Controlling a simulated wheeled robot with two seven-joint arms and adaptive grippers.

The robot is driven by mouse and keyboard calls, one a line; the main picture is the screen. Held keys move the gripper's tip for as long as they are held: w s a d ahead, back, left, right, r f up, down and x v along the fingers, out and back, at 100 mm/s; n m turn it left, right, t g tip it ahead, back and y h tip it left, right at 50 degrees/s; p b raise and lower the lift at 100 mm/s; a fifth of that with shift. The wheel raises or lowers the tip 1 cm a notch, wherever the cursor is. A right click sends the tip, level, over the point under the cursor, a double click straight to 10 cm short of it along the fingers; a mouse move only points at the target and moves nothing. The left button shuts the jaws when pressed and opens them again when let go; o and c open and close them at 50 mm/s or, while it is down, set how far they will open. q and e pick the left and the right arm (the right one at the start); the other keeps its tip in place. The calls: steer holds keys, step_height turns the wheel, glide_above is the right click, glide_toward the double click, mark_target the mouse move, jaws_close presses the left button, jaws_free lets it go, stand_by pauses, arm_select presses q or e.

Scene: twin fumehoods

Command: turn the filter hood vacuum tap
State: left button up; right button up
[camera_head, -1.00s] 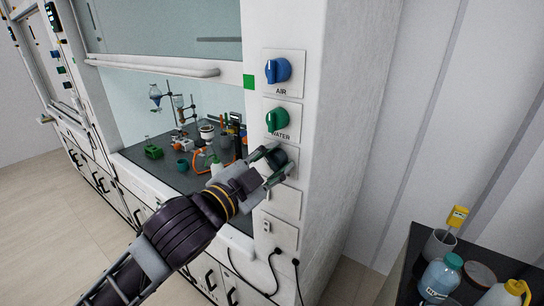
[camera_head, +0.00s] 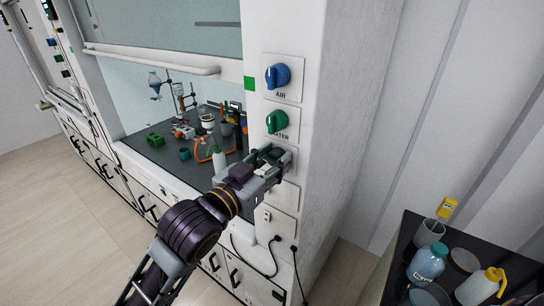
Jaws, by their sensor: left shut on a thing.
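The vacuum tap is the third knob down on the white post, below the water tap. My left gripper (camera_head: 274,160) is shut on this tap, and its fingers and body hide most of it. The tap's label is hidden, and its turned angle is hard to tell. The blue air tap (camera_head: 277,76) is at the top of the column, and the green water tap (camera_head: 277,121) is just above my left gripper. My right gripper is not in view.
A power socket with a black cable (camera_head: 276,238) is below the taps. The hood's dark worktop (camera_head: 172,163), left of the post, holds glassware and a stand. At lower right, a dark bench holds a blue bottle (camera_head: 427,264) and a yellow-topped wash bottle (camera_head: 479,287).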

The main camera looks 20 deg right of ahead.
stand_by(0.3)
arm_select(q)
steer(key=o, duration=1)
steer(key=shift+o, duration=0.2)
steer(key=v, duration=0.7)
steer(key=shift+s+a, duration=0.2)
steer(key=shift+a, duration=0.05)
steer(key=shift+w, duration=0.1)
